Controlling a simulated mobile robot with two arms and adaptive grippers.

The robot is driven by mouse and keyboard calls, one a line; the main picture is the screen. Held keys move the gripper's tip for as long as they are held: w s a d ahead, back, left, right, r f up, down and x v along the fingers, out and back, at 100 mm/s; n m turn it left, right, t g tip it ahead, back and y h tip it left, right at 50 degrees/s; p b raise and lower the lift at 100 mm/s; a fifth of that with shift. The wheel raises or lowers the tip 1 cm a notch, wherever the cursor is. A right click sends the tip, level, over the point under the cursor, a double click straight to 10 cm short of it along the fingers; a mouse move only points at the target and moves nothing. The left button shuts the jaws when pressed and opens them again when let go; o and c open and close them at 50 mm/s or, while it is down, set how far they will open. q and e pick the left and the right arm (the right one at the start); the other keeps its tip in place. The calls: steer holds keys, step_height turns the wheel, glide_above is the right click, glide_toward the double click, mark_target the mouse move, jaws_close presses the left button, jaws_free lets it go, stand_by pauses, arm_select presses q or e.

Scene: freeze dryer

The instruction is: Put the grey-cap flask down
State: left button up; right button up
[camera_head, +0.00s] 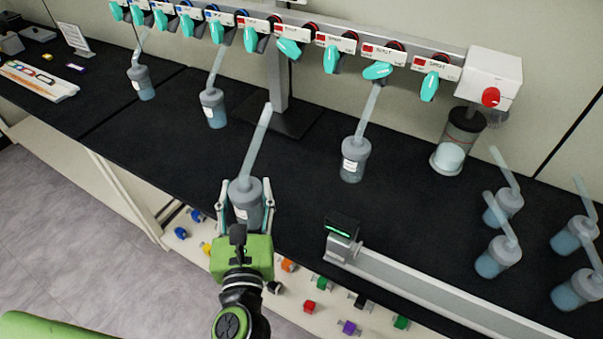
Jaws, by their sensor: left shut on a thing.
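The grey-cap flask (246,198) is upright between the fingers of my left gripper (246,192), which is shut on it. Flask and gripper are at the front edge of the black bench (310,190). The gripper hides the flask's bottom, so I cannot tell whether it touches the bench. My right gripper does not show.
Similar flasks stand at the back left (142,82), left (213,108) and centre right (354,158), with several more at right. Behind is a manifold with teal valves (330,58). A small device (342,238) stands right of my gripper. Bare bench lies between.

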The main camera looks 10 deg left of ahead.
arm_select(q)
steer(key=w+f+b, duration=0.3)
steer(key=w+f, duration=0.1)
steer(key=w+f+b, duration=0.4)
steer(key=w, duration=0.1)
steer(key=w+f+b, duration=0.3)
steer(key=w+f, duration=0.1)
steer(key=f, duration=0.1)
steer(key=shift+w+d+b, duration=0.25)
steer(key=shift+w+b, duration=0.15)
steer(key=shift+r, duration=0.1)
steer(key=shift+f, duration=0.2)
steer(key=o, duration=1.2)
